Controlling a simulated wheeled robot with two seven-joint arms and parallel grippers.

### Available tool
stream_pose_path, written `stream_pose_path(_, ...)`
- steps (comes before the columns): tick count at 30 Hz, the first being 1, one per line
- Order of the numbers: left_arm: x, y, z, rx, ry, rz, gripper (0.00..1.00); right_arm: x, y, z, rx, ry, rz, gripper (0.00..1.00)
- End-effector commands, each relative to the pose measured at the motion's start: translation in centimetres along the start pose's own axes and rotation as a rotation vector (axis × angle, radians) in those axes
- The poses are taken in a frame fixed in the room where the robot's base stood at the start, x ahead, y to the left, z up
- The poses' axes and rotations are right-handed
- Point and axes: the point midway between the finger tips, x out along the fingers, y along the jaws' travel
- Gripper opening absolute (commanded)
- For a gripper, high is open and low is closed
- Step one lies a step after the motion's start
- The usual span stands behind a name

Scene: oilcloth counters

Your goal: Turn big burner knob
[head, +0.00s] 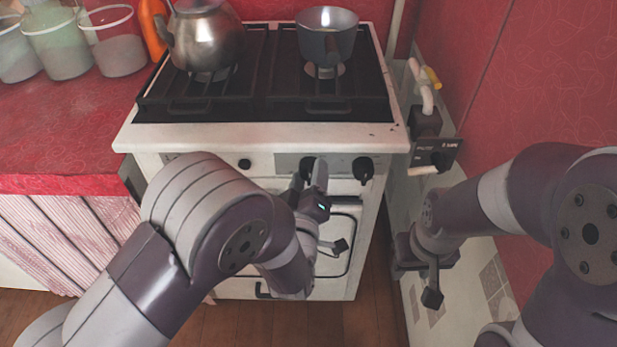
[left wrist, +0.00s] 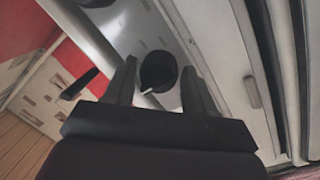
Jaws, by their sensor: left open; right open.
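The white stove (head: 265,138) carries black knobs on its front panel: a small one on the left (head: 245,163), one in the middle (head: 307,165) and one on the right (head: 363,169). My left gripper (head: 308,180) is open at the middle knob and partly hides it. In the left wrist view a round black knob (left wrist: 157,70) with a pale mark shows between the open fingers of my left gripper (left wrist: 158,85); whether they touch it I cannot tell. My right gripper (head: 418,279) is open and empty, low at the right of the stove.
A metal kettle (head: 205,38) and a grey pot (head: 327,38) stand on the black grates. Plastic containers (head: 115,45) and an orange bottle (head: 153,28) stand on the red counter (head: 60,135). A black wall box (head: 436,154) is right of the stove, near the red wall.

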Motion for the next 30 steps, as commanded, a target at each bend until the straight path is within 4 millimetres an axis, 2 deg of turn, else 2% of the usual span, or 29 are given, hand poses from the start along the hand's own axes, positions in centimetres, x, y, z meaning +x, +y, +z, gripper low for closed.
stream_pose_path(3, 0.0, 0.0, 0.0, 0.0, 0.0, 0.0, 0.55, 0.0, 0.0, 0.0, 0.0, 0.0, 0.0, 0.43)
stream_pose_path(5, 0.0, 0.0, 0.0, 0.0, 0.0, 0.0, 0.36, 0.0, 0.0, 0.0, 0.0, 0.0, 0.0, 0.43)
stream_pose_path(6, 0.0, 0.0, 0.0, 0.0, 0.0, 0.0, 0.23, 0.0, 0.0, 0.0, 0.0, 0.0, 0.0, 0.43)
stream_pose_path(7, 0.0, 0.0, 0.0, 0.0, 0.0, 0.0, 0.16, 0.0, 0.0, 0.0, 0.0, 0.0, 0.0, 0.43)
stream_pose_path(20, -0.1, 0.0, -0.1, 0.08, -0.009, -0.009, 0.16, -0.7, 0.0, -0.1, 0.0, 0.0, 0.0, 0.43)
stream_pose_path(30, -0.1, 0.1, -0.2, 0.345, -0.035, -0.033, 0.16, -2.7, 0.0, -0.3, 0.0, 0.0, 0.0, 0.43)
